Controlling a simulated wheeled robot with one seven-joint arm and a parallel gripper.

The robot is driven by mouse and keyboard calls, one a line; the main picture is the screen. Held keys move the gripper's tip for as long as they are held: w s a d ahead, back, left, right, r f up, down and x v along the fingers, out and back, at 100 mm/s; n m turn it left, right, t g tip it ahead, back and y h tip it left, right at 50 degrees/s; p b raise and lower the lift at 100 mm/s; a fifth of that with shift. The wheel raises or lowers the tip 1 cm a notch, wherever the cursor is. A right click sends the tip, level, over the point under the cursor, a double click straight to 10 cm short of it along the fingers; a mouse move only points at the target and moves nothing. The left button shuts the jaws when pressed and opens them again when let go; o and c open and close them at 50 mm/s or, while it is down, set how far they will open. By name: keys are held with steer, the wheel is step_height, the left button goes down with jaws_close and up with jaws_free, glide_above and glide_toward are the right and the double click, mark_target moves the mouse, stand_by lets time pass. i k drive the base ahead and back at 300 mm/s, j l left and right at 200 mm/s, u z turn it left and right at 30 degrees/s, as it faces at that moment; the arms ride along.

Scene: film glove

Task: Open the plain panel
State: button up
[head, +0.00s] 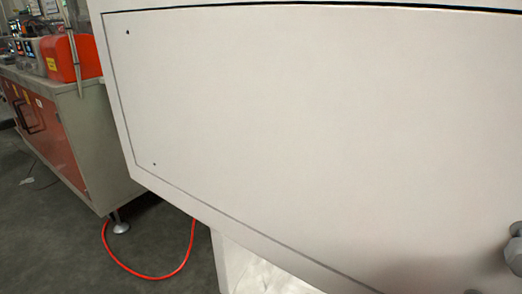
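A large plain white panel (300,120) fills most of the head view. A thin dark seam runs along its top, left and lower edges, and it looks closed, flush with the white body around it. Two small dark holes sit near its left edge. I see no handle on the visible part; its right side runs out of the picture. A grey rounded part at the right edge looks like part of my arm, with a soft shadow on the panel beside it. My gripper's fingers are not in view.
A grey bench (95,140) with orange-red doors stands at the left, holding a red-orange case (72,58) and other equipment. A red cable (150,276) loops on the dark floor (60,245) below. Open floor shows at the lower left.

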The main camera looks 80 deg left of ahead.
mark_target(382, 146)
steer(key=u, duration=3.1)
